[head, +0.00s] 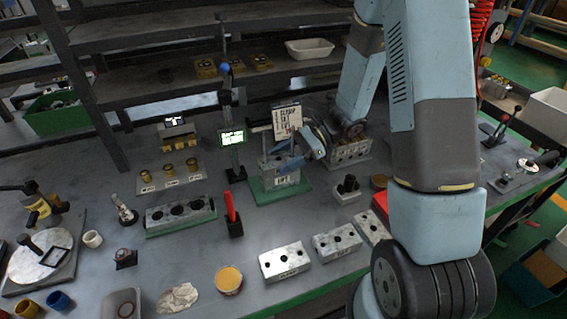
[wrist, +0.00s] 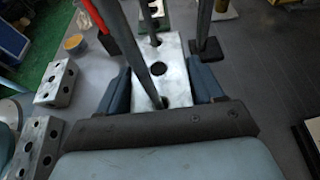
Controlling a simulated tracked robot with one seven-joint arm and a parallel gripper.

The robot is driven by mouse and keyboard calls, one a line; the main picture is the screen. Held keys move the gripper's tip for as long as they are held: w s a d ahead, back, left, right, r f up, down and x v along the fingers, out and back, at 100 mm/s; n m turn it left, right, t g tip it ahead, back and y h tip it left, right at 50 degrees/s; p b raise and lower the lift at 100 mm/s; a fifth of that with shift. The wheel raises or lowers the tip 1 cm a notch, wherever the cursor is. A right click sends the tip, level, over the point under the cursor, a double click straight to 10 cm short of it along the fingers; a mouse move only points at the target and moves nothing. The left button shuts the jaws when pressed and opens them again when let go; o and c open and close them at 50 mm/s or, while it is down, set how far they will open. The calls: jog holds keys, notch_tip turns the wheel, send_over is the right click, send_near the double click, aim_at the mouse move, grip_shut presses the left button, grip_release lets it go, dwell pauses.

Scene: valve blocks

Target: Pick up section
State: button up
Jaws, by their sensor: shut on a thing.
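A grey metal valve section (wrist: 176,77) with a row of round holes sits between the two blue fingers of my gripper (wrist: 160,92) in the wrist view. The gripper is shut on its two sides. Thin metal rods rise at the section, seemingly through its holes. In the head view my gripper (head: 298,150) is at the stack of grey blocks (head: 280,178) on a green base plate (head: 259,193). The fingers partly hide the top of the stack. I cannot tell whether the held section touches what is under it.
Loose grey blocks with holes (head: 285,261) lie along the front edge. A red-handled tool (head: 231,210) stands left of the stack, with another block row (head: 180,214) farther left. A lit green display (head: 232,138) stands behind. Some bare table lies between.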

aim_at(284, 156)
jog(key=shift+w, duration=0.15)
jog(key=shift+c, duration=0.7)
jog(key=shift+r, duration=0.1)
jog(key=shift+r, duration=0.5)
notch_tip(284, 156, up, 17)
jog(key=shift+f, duration=0.1)
